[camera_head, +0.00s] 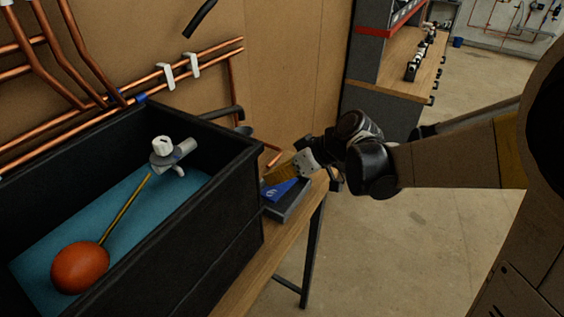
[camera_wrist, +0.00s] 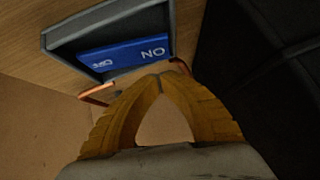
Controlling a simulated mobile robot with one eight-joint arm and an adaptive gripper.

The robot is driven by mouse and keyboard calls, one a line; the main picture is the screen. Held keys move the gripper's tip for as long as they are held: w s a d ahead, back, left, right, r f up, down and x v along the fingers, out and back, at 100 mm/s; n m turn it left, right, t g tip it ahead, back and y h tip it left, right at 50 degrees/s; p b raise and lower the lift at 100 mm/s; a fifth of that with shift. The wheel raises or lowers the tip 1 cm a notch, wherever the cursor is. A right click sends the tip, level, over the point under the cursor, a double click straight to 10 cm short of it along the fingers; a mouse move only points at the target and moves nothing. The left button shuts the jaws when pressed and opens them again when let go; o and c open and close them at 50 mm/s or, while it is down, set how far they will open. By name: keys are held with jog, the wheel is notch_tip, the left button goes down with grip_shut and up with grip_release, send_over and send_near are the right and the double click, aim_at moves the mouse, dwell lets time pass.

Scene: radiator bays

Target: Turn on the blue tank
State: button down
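A black tank (camera_head: 228,163) with a blue inside stands on the bench at the left in the head view. An orange ball float (camera_head: 80,267) on a brass rod is in it. A blue rocker switch (camera_head: 285,191) in a grey housing (camera_head: 290,211) sits on the bench beside the tank's right end. In the wrist view the rocker (camera_wrist: 124,54) shows upside-down lettering that includes "ON". My gripper (camera_head: 268,179) is just above the switch. In the wrist view its yellow fingertips (camera_wrist: 160,76) meet with nothing between them. Contact with the rocker cannot be told.
Copper pipes (camera_head: 75,60) run along the wooden wall behind the tank. A black pipe (camera_head: 222,113) and copper pipe ends are close behind the switch. The bench edge (camera_head: 262,262) is in front of it. Open floor (camera_head: 410,255) lies to the right.

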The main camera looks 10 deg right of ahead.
aim_at(268, 195)
jog(key=shift+s+a+f, duration=0.1)
jog(key=shift+s+f, duration=0.05)
jog(key=shift+f, duration=0.55)
jog(key=shift+s+a+f, duration=0.1)
jog(key=shift+f, duration=0.55)
jog(key=shift+s+a+f+n+t+h+b, duration=0.35)
jog(key=shift+s+f+n+t+h+b, duration=0.3)
jog(key=shift+t+h+b, duration=0.3)
jog(key=shift+f+n+t+b, duration=0.25)
jog(key=shift+f+t+b, duration=0.1)
jog(key=shift+f+b, duration=0.05)
jog(key=shift+r, duration=0.1)
